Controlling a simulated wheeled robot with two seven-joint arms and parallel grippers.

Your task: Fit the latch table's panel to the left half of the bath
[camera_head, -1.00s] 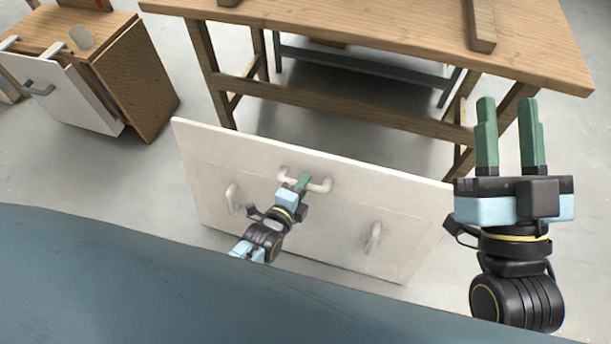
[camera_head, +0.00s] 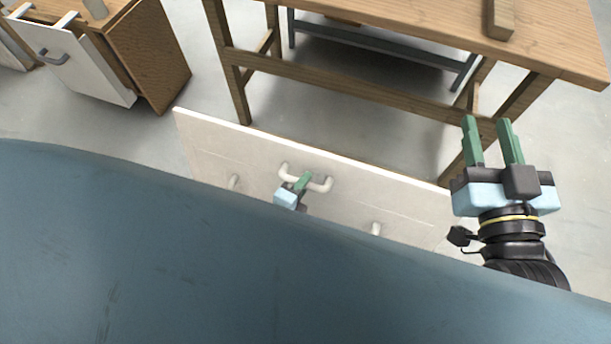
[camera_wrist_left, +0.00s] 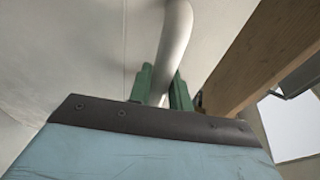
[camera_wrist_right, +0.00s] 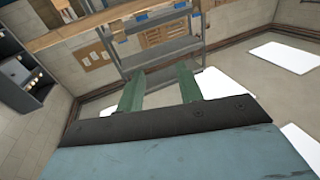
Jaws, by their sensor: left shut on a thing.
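The white panel (camera_head: 240,158) is tilted in the head view, in front of a wooden table. My right gripper (camera_head: 490,140) is open and empty, to the right above the panel. The panel's lower part is hidden behind a blue surface, possibly my own body. The bath is not identifiable in these views.
The wooden table (camera_head: 340,85) stands behind the panel, with a wooden block (camera_head: 500,18) on its top. A wooden cabinet (camera_head: 150,55) with a white front (camera_head: 75,60) stands at the back left. Grey floor lies open between cabinet and table.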

